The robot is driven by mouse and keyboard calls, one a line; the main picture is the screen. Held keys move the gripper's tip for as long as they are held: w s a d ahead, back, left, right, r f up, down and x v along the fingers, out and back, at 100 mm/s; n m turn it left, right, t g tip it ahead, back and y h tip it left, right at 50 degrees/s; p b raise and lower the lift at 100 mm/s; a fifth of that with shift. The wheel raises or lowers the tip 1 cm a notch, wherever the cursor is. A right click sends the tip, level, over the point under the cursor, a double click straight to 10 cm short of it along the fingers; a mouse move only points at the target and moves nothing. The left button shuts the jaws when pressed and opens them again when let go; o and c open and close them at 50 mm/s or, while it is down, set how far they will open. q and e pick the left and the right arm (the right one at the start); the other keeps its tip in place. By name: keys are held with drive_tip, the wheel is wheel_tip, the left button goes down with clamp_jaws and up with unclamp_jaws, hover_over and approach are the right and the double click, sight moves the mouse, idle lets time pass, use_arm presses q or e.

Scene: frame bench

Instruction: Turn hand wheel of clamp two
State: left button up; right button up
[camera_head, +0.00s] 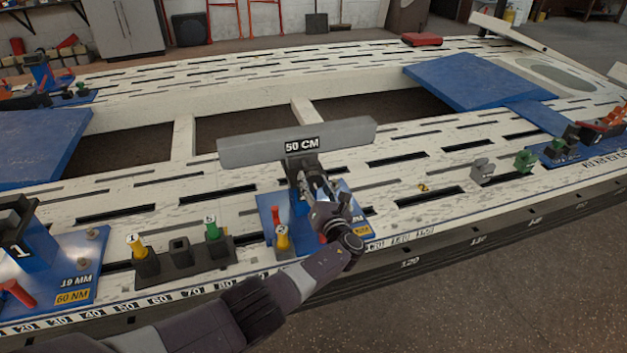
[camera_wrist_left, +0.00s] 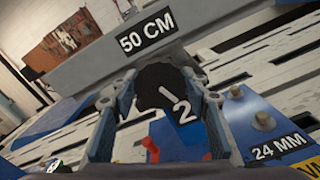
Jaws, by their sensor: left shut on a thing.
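Clamp two stands on a blue base plate (camera_head: 268,212) at the bench's near edge. Its dark hand wheel (camera_wrist_left: 166,88), marked with a white 2, sits between the fingers of my left gripper (camera_wrist_left: 160,105) in the left wrist view. My left gripper (camera_head: 318,190) is shut on the wheel, one finger on each side. In the head view the gripper and arm hide most of the wheel and clamp. A grey beam (camera_head: 250,150) labelled 50 CM lies behind and above the wheel. My right gripper is not in view.
A red handle (camera_wrist_left: 207,156) shows close below the wheel. A black holder (camera_head: 180,260) with yellow and green pegs stands left of the clamp. Clamp one (camera_head: 25,245) is at the far left. Blue panels (camera_head: 480,80) lie across the frame, which has open gaps.

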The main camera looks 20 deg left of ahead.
use_arm(q)
drive_tip(key=shift+m, duration=0.7)
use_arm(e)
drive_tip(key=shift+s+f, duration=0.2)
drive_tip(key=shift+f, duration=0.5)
use_arm(q)
drive_tip(key=o, duration=1.2)
drive_tip(key=shift+c, duration=0.2)
drive_tip(key=shift+s+f, duration=0.1)
drive_tip(key=shift+s+d, duration=0.35)
drive_tip(key=shift+s, duration=0.05)
drive_tip(key=v, duration=1)
drive_tip(key=shift+s+d, duration=0.2)
drive_tip(key=shift+s, duration=0.15)
